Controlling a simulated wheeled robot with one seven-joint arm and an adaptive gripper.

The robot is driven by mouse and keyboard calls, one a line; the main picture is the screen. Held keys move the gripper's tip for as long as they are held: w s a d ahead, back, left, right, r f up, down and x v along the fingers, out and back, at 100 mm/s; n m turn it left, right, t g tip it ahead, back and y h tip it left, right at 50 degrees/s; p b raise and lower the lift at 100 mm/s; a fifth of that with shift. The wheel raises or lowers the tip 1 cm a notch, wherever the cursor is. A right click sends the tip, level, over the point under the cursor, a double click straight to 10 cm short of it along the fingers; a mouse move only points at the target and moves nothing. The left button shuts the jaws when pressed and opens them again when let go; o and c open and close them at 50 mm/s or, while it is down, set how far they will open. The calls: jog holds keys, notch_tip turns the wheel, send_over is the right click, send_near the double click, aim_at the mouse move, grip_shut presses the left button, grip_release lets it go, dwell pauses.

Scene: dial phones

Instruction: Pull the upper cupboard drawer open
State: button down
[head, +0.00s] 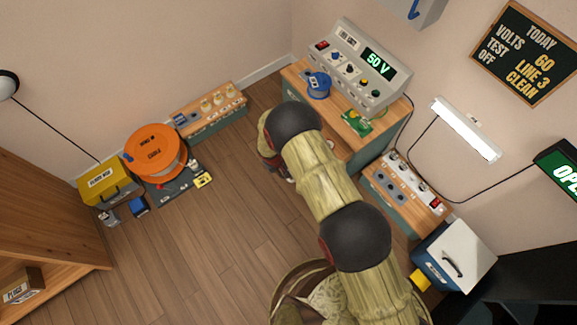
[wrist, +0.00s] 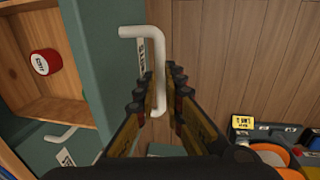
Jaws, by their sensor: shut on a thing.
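In the wrist view a teal drawer front (wrist: 97,60) carries a white bar handle (wrist: 155,45) with a small printed label beside it. My gripper (wrist: 160,90) has its fingers on both sides of this handle and is shut on it. A second white handle (wrist: 62,135) with a label sits on a teal face at the lower left. A wooden compartment (wrist: 20,95) with a red spool (wrist: 46,62) lies left of the front; I cannot tell whether it is the drawer's inside. In the head view my arm hides the gripper and handle; the cupboard's teal side (head: 368,153) shows.
The cupboard's wooden top (head: 338,118) bears a control panel (head: 358,65) and a blue spool (head: 319,86). A low bench (head: 400,205) and a white-lidded box (head: 455,255) stand to its right. An orange reel (head: 155,150) stands at left. Floor (head: 215,230) between is clear.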

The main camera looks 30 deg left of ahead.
jog(key=shift+s+a, duration=0.1)
jog(key=shift+s, duration=0.15)
jog(key=c, duration=1.9)
grip_release()
jog(key=r, duration=0.4)
jog(key=s+r, duration=0.1)
jog(key=r, duration=0.2)
jog(key=s+r, duration=0.1)
jog(key=r, duration=0.3)
jog(key=shift+a+r, duration=0.35)
jog(key=shift+a, duration=0.05)
